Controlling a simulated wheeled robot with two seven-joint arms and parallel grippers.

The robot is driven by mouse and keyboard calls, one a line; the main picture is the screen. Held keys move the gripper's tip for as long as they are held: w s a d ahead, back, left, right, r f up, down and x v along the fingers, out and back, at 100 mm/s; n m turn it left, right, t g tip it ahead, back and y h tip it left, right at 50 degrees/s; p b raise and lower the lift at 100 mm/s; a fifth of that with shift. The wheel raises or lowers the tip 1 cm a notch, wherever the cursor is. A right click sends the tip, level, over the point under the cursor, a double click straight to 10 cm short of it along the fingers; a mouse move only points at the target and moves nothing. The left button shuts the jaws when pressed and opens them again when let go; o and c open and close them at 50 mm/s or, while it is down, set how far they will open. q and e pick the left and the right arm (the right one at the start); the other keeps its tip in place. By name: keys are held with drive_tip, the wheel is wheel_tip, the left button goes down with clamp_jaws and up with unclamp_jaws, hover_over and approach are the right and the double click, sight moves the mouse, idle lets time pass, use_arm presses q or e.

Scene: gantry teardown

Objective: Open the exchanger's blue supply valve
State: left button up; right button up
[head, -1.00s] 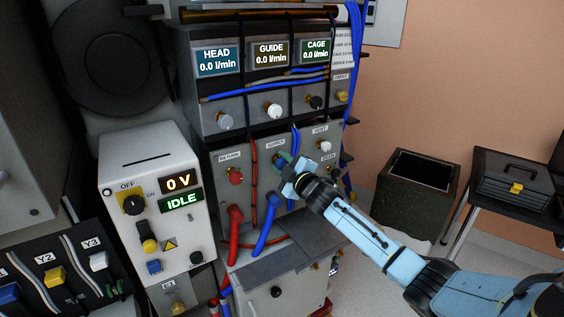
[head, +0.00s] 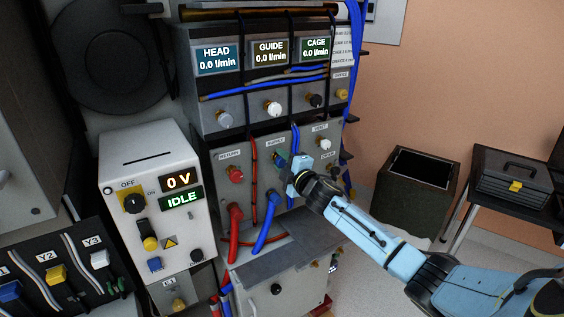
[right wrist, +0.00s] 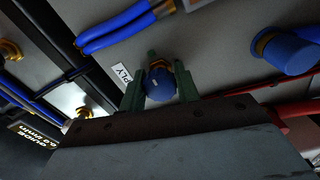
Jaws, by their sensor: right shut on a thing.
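The blue supply valve (right wrist: 160,88) is a small round blue knob on a brass stem, on the exchanger's grey front panel (head: 212,195) under the SUPPLY label. In the right wrist view it sits between the two green fingers of my right gripper (right wrist: 160,80), which is shut on it. In the head view my right gripper (head: 290,167) reaches the panel from the right and hides most of the knob. The flow displays above, HEAD (head: 217,59), GUIDE (head: 270,53) and CAGE (head: 314,48), all read 0.0 l/min. My left gripper is not in view.
The red return knob (head: 235,174) is left of the valve. A red hose (head: 235,228) and a blue hose (head: 266,228) plug in below. A white box (head: 150,190) showing 0 V and IDLE stands left. A dark open bin (head: 414,190) stands right.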

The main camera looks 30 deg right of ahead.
drive_tip(key=o, duration=1)
drive_tip(key=shift+s, duration=0.1)
drive_tip(key=s, duration=1.3)
drive_tip(key=shift+s+a, duration=0.1)
drive_tip(key=shift+a, duration=0.05)
